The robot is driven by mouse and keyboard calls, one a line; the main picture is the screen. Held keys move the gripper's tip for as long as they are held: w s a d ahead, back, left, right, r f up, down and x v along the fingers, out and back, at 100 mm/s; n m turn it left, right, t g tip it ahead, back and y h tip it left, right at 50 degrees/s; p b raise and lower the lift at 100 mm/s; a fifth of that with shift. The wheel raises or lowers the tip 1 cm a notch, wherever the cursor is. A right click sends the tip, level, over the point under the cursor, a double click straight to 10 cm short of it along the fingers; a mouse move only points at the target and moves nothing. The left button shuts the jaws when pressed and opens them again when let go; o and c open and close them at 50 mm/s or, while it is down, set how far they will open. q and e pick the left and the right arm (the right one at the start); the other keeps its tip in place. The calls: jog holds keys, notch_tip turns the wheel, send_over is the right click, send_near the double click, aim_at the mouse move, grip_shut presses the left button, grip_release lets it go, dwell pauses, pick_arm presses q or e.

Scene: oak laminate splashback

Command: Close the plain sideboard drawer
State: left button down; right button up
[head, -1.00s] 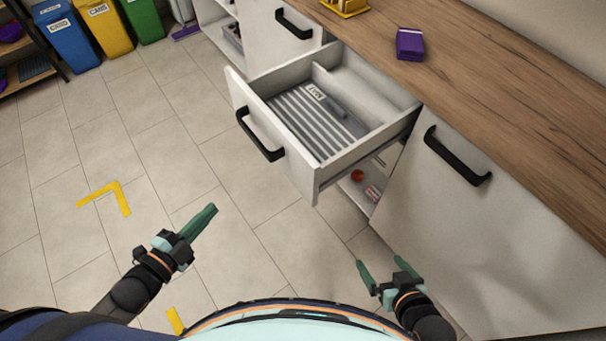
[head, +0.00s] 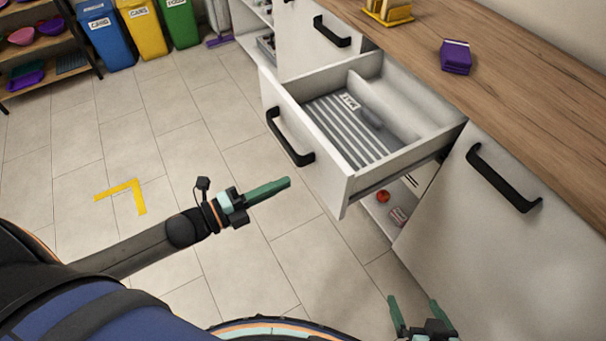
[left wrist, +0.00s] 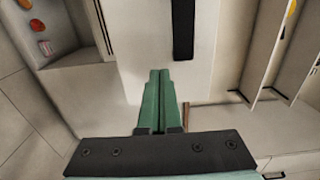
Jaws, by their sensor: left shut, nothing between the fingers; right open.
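The white sideboard drawer (head: 308,150) stands pulled out from the cabinet, with a black bar handle (head: 290,138) on its front. A grey ribbed insert (head: 345,132) lies inside it. My left gripper (head: 286,184) is shut and empty, in front of and below the drawer front, apart from it in the head view. In the left wrist view the shut fingers (left wrist: 159,75) point toward a white panel (left wrist: 140,35) with a dark handle (left wrist: 183,30); contact cannot be told. My right gripper (head: 415,305) is open and empty at the bottom, near the cabinet.
An open shelf below the drawer holds a red ball-like item (head: 383,196). A closed cabinet door with a black handle (head: 503,178) is to the right. The wooden counter (head: 500,90) carries a purple box (head: 456,56).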

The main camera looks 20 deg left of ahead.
aim_at(316, 169)
pick_arm(q)
jog(key=shift+x, duration=3.05)
pick_arm(e)
jog(key=shift+s+d+f, duration=0.15)
jog(key=shift+s+f, duration=0.05)
jog(key=shift+f, duration=0.2)
